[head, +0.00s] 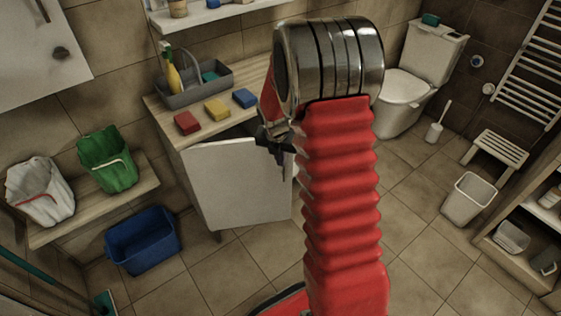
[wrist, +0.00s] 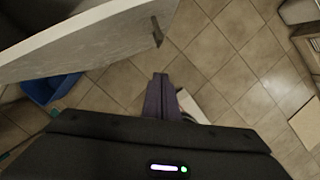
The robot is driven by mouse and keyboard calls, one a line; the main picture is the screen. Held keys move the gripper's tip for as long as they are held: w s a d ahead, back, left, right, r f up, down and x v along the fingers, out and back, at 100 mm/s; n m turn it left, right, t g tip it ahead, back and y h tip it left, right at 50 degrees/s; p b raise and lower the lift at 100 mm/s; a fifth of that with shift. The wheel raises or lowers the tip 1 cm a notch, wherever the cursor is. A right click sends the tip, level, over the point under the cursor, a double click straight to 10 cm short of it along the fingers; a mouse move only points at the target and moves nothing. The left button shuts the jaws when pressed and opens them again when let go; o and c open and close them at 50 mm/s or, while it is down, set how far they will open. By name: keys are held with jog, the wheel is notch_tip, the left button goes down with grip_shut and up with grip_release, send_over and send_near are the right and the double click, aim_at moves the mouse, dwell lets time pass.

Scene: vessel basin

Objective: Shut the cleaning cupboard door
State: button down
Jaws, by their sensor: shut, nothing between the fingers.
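The cleaning cupboard's pale door (head: 235,185) stands open below the wooden top, with a dark gap between the top and the door's upper edge. In the wrist view the door (wrist: 90,48) fills the upper left, with a small dark handle (wrist: 157,32) near its free end. My gripper (head: 281,165) is beside the door's right end in the head view. In the wrist view my gripper's fingers (wrist: 160,78) are together and empty, with floor showing between them and the door. My red arm hides the cupboard's right side.
A grey caddy with bottles (head: 195,88) and red, yellow and blue sponges (head: 217,109) are on the cupboard top. A blue tub (head: 143,240) stands on the floor to the left, below a bench (head: 95,205).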

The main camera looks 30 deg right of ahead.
jog(key=s+a+r+m+t, duration=0.1)
jog(key=s+a+r+m, duration=0.25)
jog(key=r, duration=0.25)
jog(key=s+a+r+m, duration=0.3)
jog(key=r+m, duration=0.2)
jog(key=r, duration=0.1)
jog(key=s+a+r+m+t, duration=0.1)
jog(key=s+a+r+m, duration=0.25)
jog(key=r, duration=0.35)
jog(key=s+a+r+m+y, duration=0.1)
jog(key=s+a+r+m, duration=0.2)
jog(key=s+m, duration=0.4)
jog(key=s+a+r+m+t+y, duration=0.1)
jog(key=s+a+r+m, duration=0.2)
jog(key=s+a+m, duration=0.2)
jog(key=s+m, duration=0.2)
jog(key=s, duration=0.2)
jog(key=shift+s+a+r+m+t, duration=0.15)
jog(key=shift+a+r+m+t, duration=0.15)
jog(key=shift+m, duration=0.1)
jog(key=shift+a, duration=0.1)
